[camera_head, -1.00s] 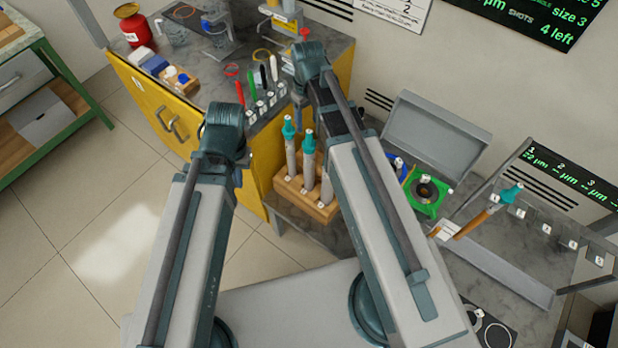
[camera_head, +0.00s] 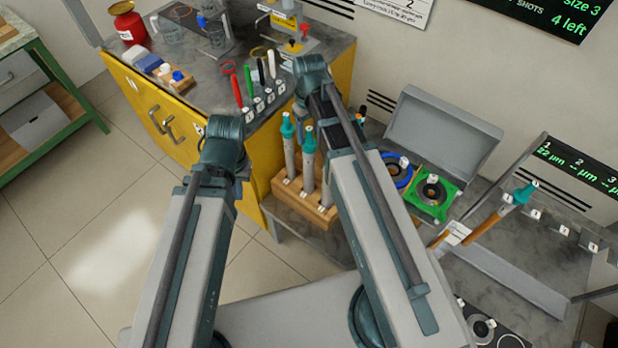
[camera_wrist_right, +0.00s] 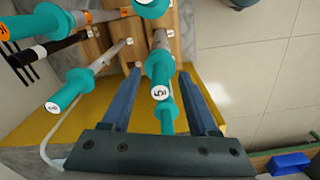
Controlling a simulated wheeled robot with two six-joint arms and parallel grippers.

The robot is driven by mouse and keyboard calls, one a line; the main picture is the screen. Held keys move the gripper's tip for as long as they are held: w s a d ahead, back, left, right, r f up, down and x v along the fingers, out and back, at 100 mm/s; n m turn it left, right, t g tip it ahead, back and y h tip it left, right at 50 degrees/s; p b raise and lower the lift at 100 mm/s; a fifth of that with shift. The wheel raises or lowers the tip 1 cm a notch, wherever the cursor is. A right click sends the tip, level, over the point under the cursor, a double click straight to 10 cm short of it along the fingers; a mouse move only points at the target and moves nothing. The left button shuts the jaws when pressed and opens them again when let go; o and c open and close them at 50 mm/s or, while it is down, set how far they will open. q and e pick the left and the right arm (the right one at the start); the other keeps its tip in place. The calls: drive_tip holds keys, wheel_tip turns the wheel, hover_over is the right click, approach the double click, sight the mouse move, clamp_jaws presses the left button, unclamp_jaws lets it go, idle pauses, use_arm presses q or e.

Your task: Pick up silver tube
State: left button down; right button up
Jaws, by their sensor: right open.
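Several silver tubes with teal caps stand in a wooden rack (camera_head: 322,216) in the head view; one silver tube (camera_head: 308,172) stands at its middle, partly beside my right arm. In the right wrist view, my right gripper (camera_wrist_right: 162,98) is open. A teal-capped silver tube (camera_wrist_right: 159,70) marked 5 appears between its fingers, with space on both sides; I cannot tell whether it is at fingertip depth. Another silver tube (camera_wrist_right: 112,55) with a teal cap leans across the view to the left. My right gripper is hidden in the head view, and my left gripper's jaws do not show.
A yellow cabinet (camera_head: 185,125) holds coloured tools in a row. A green plate (camera_head: 432,198) and an open grey case (camera_head: 437,137) lie to the right of the rack. The floor at left is clear.

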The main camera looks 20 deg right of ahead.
drive_tip(key=shift+r, duration=0.1)
clamp_jaws()
idle(1.2)
